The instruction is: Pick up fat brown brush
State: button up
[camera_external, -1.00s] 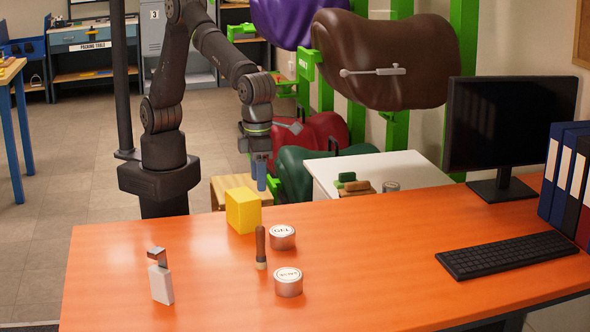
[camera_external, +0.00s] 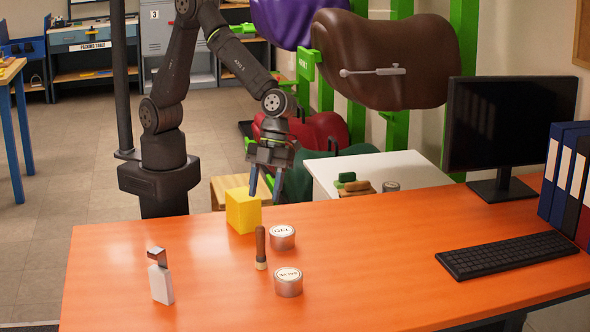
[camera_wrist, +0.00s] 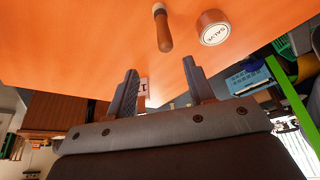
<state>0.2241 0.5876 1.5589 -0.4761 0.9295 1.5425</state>
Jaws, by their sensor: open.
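The brush with a fat brown handle (camera_external: 261,242) stands on the orange table, its pale end down, between the yellow block and the tins. In the wrist view the brush (camera_wrist: 163,30) shows beyond the fingertips, near the top. My gripper (camera_external: 264,196) is open and empty, above the back edge of the table, behind and above the brush. In the wrist view its two blue fingers (camera_wrist: 160,72) are spread apart, with nothing between them touching. The brush is apart from the fingers.
A yellow block (camera_external: 243,211) stands just left of the brush, close to the gripper. A GEL tin (camera_external: 282,237) and a second tin (camera_external: 288,283) sit right of it; the wrist view shows a SALVE tin (camera_wrist: 212,28). The table front is clear.

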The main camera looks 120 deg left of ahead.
send_over(258, 249)
jog(key=a, duration=0.2)
notch_tip(258, 249, down, 8)
jog(key=shift+a+x, duration=0.15)
jog(key=shift+x, duration=1.15)
jog(key=shift+a+x, duration=0.15)
jog(key=shift+x, duration=1.2)
jog(key=shift+s+f, duration=0.1)
grip_shut()
